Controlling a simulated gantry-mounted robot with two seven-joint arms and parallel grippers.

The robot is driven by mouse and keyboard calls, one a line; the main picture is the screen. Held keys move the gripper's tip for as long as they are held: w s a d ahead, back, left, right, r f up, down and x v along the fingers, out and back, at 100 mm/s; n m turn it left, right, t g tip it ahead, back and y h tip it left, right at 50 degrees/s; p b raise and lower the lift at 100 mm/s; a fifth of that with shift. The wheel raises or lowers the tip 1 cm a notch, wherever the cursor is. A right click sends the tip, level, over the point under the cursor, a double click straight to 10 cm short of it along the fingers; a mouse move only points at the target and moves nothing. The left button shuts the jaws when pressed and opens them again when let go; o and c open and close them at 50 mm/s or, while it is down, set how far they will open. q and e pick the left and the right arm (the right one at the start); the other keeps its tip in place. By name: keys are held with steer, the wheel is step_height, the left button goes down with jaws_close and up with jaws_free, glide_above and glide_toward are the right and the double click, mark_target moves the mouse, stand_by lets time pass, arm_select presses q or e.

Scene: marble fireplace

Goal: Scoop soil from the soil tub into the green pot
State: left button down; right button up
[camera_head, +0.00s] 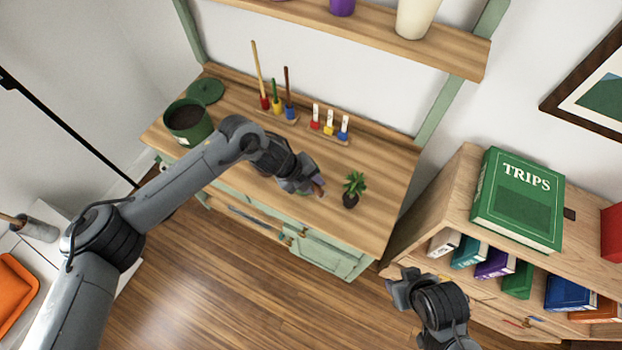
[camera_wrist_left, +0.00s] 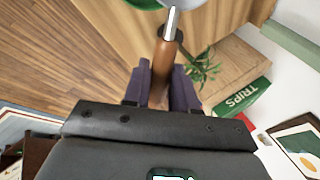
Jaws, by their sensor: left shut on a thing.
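The soil tub (camera_head: 187,120) is a round green tub with dark soil, at the back left of the wooden worktop. Its green lid (camera_head: 205,91) lies behind it. My left gripper (camera_head: 316,187) is above the worktop's front part and shut on the brown wooden handle of a scoop. In the left wrist view the handle (camera_wrist_left: 162,72) stands between the fingers (camera_wrist_left: 160,95), with a bright metal shank above it. A green rim, likely the green pot (camera_wrist_left: 138,4), shows at that view's top edge; my arm mostly hides this area in the head view. My right gripper (camera_head: 403,286) hangs at the lower right, away from the worktop.
A small potted plant (camera_head: 352,190) stands right of my left gripper. Tool racks with brushes (camera_head: 277,105) and small coloured items (camera_head: 329,126) line the back of the worktop. A bookshelf with a green TRIPS book (camera_head: 518,205) is on the right. A shelf (camera_head: 370,30) runs above.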

arm_select(q)
steer(key=shift+w+d+r+g+y+p, duration=0.15)
steer(key=shift+d+r+y+p, duration=0.1)
steer(key=shift+r+y+p, duration=0.3)
steer(key=shift+s+d+r+g+y+p, duration=0.1)
steer(key=shift+d+r+g+y+p, duration=0.1)
steer(key=shift+r+y+p, duration=0.35)
steer(key=shift+w+d+r+y+b, duration=0.2)
steer(key=shift+d+r+y+b, duration=0.15)
steer(key=shift+y, duration=0.25)
steer(key=shift+d+r+g+y+b, duration=0.1)
steer(key=shift+r+g+y+b, duration=0.15)
steer(key=shift+y+b, duration=0.05)
steer(key=shift+r+y+p, duration=0.3)
steer(key=shift+r+p, duration=0.05)
steer(key=shift+p, duration=0.1)
steer(key=shift+r+n+p, duration=0.1)
steer(key=shift+n+p, duration=0.2)
steer(key=shift+p, duration=0.1)
steer(key=shift+d+r+y+p, duration=0.1)
steer(key=shift+r+y+p, duration=0.05)
steer(key=shift+y+p, duration=0.15)
steer(key=shift+w+g, duration=0.1)
steer(key=shift+g, duration=0.2)
